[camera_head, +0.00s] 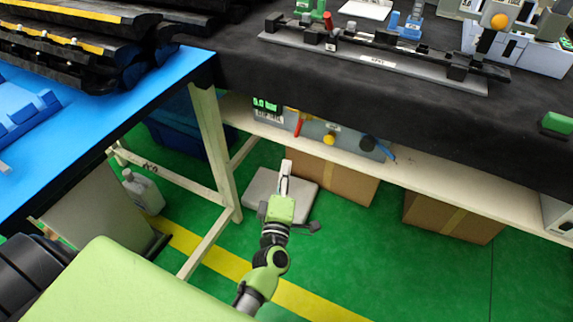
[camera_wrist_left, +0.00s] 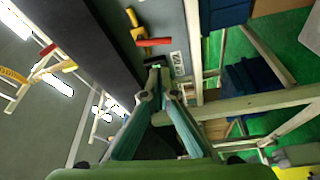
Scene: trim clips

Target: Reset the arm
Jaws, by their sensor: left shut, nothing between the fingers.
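My left gripper (camera_head: 286,166) stands low in the middle of the head view, in front of the black-covered workbench. Its arm rises from the bottom of the picture. In the left wrist view the two fingers of the left gripper (camera_wrist_left: 156,72) meet at their tips, shut and empty. A grey toolbox or case lies beyond the tips on the bench's under-shelf. My right gripper is not in view.
The black-covered workbench (camera_head: 400,120) carries a long fixture rail (camera_head: 377,60). The blue table (camera_head: 150,95) with black trim parts (camera_head: 75,60) stands at left. Cardboard boxes (camera_head: 452,217) sit under the shelf (camera_head: 480,190). Green floor (camera_head: 390,270) is open in front.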

